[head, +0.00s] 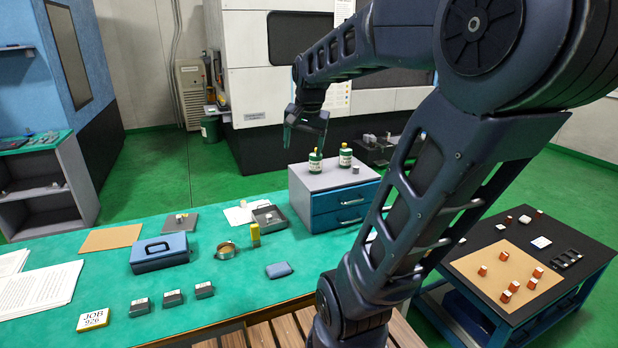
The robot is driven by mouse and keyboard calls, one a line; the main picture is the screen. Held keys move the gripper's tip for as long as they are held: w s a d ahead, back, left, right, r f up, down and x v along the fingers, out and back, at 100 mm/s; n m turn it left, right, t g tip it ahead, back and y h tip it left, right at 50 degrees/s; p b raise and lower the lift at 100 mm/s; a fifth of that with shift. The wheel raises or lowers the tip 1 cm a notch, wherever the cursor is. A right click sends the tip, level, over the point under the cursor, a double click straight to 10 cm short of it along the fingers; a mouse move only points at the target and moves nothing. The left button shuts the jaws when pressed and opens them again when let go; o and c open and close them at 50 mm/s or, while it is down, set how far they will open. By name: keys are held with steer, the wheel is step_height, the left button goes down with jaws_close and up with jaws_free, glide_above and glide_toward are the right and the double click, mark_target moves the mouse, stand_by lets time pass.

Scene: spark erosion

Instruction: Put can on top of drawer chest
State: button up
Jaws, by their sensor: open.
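The drawer chest (318,185) stands at the far right of the green table, with a grey top and blue drawer fronts. A green can (316,163) with a pale label and yellow cap stands upright on the chest's top, near its front edge. A second, similar green can (345,156) stands upright behind it to the right. My gripper (306,136) is open and empty above the chest. It appears a little above the nearer can and apart from it.
A small grey part (355,168) lies on the chest top. A blue box (160,252), a round tin (226,250), a yellow-topped item (255,235) and a grey tray (269,218) are on the table. A black-topped cart (480,240) with several small blocks stands at right.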

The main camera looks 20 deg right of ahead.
steer(key=s+a+f+n, duration=0.1)
steer(key=s+f+n, duration=0.1)
steer(key=s, duration=0.3)
steer(key=s+a+f+n+t, duration=0.1)
steer(key=s+a+f+n, duration=0.1)
steer(key=s+n, duration=0.3)
steer(key=shift+s+f, duration=0.4)
steer(key=shift+s, duration=0.1)
stand_by(0.5)
